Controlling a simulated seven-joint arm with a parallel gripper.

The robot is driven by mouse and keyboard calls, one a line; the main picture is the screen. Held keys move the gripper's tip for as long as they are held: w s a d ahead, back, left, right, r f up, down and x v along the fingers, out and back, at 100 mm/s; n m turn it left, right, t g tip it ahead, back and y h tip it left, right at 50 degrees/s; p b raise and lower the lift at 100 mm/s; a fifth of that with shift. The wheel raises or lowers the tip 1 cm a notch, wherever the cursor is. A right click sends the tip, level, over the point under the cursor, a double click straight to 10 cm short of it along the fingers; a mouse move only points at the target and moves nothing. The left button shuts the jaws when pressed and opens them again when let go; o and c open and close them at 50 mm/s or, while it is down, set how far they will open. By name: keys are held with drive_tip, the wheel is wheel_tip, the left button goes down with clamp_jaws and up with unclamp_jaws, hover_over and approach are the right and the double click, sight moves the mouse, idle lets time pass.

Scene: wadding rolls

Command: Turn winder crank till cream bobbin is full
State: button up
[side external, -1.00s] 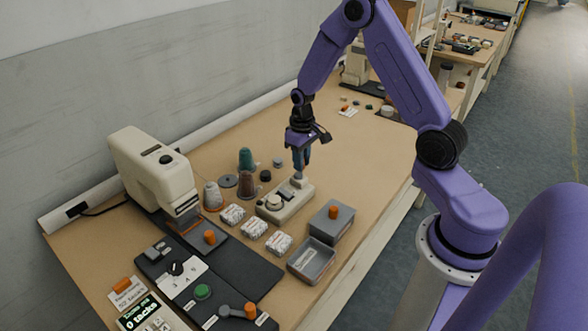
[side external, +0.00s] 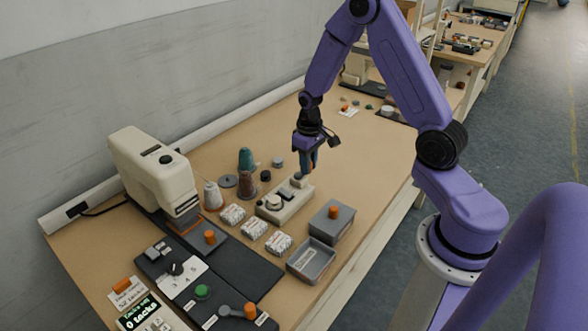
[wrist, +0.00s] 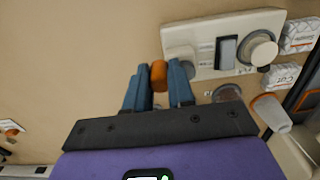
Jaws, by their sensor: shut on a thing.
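The winder is a cream box (side external: 284,206) on the bench; it also shows at the top of the wrist view (wrist: 207,62). A round cream bobbin (side external: 273,202) sits on its near end, also visible in the wrist view (wrist: 258,52); its fill is too small to judge. A grey crank part (wrist: 181,60) is at the winder's other end. My gripper (side external: 306,169) is over this crank end. In the wrist view my blue fingers (wrist: 159,82) are shut on the orange crank knob (wrist: 159,73), which lies off the box's edge. The crank arm is partly hidden.
Thread cones (side external: 247,160) stand behind the winder. White labelled packs (side external: 253,229) and grey bins (side external: 311,260) lie in front. A cream machine (side external: 155,170) stands at left.

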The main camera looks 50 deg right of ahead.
drive_tip(key=shift+s+a, duration=0.55)
drive_tip(key=shift+a, duration=0.15)
drive_tip(key=shift+s+a, duration=0.15)
drive_tip(key=shift+a, duration=0.85)
drive_tip(key=shift+w+a, duration=0.45)
drive_tip(key=shift+a, duration=0.3)
